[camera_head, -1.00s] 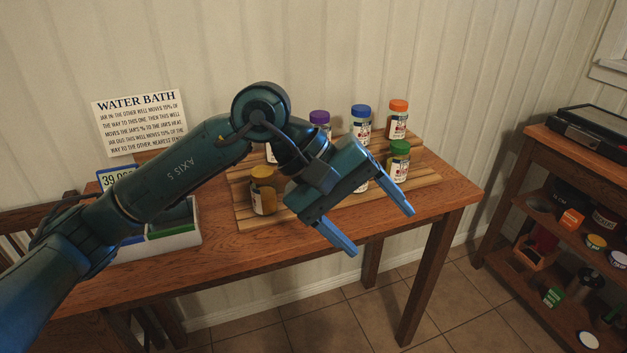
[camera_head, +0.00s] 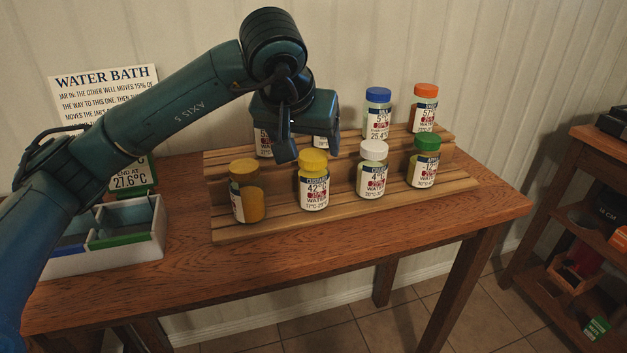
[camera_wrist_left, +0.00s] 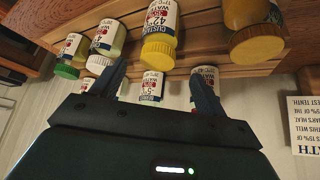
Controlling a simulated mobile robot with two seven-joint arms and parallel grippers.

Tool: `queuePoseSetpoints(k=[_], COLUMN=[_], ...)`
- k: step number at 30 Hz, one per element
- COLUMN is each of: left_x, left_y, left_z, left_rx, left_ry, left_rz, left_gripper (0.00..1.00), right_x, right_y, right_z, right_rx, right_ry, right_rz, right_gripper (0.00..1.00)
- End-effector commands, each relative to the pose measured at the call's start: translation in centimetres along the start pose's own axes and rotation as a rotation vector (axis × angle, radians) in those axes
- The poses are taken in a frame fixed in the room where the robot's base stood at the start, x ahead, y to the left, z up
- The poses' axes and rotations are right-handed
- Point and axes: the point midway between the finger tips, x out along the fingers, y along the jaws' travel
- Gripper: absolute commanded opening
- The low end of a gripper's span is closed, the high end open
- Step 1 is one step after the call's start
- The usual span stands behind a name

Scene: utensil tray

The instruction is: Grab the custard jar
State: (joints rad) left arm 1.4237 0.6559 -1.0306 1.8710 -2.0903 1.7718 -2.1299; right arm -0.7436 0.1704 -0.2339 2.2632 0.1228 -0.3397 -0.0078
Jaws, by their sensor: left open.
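The custard jar (camera_head: 313,190) has a yellow lid and a white label reading 42°C. It stands upright in the front row of the stepped wooden rack, between an amber jar and a white-lidded jar. In the left wrist view the custard jar (camera_wrist_left: 160,32) appears upside down, beyond the fingers. My left gripper (camera_head: 309,151) is open and empty, its fingers pointing down and overlapping the area just above and behind the yellow lid in the head view. In the left wrist view the gripper (camera_wrist_left: 160,80) has its fingers spread wide. My right gripper is not in view.
The amber jar (camera_head: 246,192), white-lidded jar (camera_head: 373,172) and green-lidded jar (camera_head: 424,165) share the front row. Blue-lidded (camera_head: 377,115) and orange-lidded (camera_head: 423,105) jars stand behind. Two back-row jars are partly hidden by my gripper. A two-well box (camera_head: 150,246) is at left.

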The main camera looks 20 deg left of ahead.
Motion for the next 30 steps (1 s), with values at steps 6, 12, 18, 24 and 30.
queuePoseSetpoints(k=[6,12,18,24,30], left_x=[2.2,4.5,7.1,7.5,7.5], left_y=[0.1,0.3,0.4,0.3,0.3], left_z=[0.0,0.1,0.1,0.0,0.0], left_rx=[0.000,0.000,0.000,0.000,0.000], left_ry=[0.000,-0.005,-0.003,0.001,0.001], left_rz=[0.002,0.002,0.002,0.002,0.002], left_gripper=[0.74,0.74,0.74,0.74,0.65], right_x=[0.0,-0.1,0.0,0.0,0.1], right_y=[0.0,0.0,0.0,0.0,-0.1], right_z=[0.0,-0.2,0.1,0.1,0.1], right_rx=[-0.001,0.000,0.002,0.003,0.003], right_ry=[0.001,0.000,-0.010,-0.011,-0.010], right_rz=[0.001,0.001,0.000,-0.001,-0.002], right_gripper=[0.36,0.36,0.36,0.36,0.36])
